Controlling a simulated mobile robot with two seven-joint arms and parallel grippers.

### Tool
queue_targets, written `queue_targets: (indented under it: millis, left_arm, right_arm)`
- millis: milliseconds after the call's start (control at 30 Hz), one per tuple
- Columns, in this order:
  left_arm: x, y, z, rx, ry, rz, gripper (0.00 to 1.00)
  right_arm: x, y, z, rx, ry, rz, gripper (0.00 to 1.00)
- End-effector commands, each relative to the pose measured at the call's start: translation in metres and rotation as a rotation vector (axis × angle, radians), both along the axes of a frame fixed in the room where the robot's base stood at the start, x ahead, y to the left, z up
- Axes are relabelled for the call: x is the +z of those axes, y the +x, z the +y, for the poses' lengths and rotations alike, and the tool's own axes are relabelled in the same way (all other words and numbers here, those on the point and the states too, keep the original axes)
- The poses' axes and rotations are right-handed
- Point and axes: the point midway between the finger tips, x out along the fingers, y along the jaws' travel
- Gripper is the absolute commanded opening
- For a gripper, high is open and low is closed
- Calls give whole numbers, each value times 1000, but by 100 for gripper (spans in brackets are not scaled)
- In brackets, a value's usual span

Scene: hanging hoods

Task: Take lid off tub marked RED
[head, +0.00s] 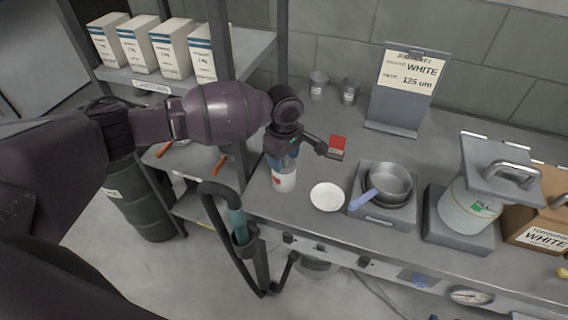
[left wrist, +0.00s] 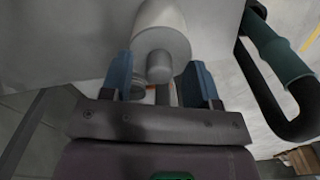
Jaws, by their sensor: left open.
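A small white tub (head: 285,182) with a small red mark stands on the bench near its front edge. In the head view my left gripper (head: 281,158) is right above it, pointing down, and hides its top. In the left wrist view a pale round lid (left wrist: 160,42) with a grey knob (left wrist: 159,68) shows between the two blue fingers. My left gripper (left wrist: 160,80) is open, with a finger on either side of the knob and gaps visible. I cannot read the tub's wording. My right gripper is not in view.
A white dish (head: 327,196) lies right of the tub, beside a pan (head: 388,184) on a grey block. A red packet (head: 337,143) lies behind. A dark hose (head: 236,235) hangs at the bench front.

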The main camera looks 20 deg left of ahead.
Motion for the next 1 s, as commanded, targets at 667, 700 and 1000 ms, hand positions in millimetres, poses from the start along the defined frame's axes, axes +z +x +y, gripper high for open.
queue_targets:
  millis: [667, 700, 1000]
  left_arm:
    - [1, 0, 0, 0, -1, 0, 2]
    - [3, 0, 0, 0, -1, 0, 2]
    - [46, 1, -1, 0, -3, -3, 2]
  right_arm:
    - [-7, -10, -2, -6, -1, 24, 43]
    - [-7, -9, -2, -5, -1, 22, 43]
    - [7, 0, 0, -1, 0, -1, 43]
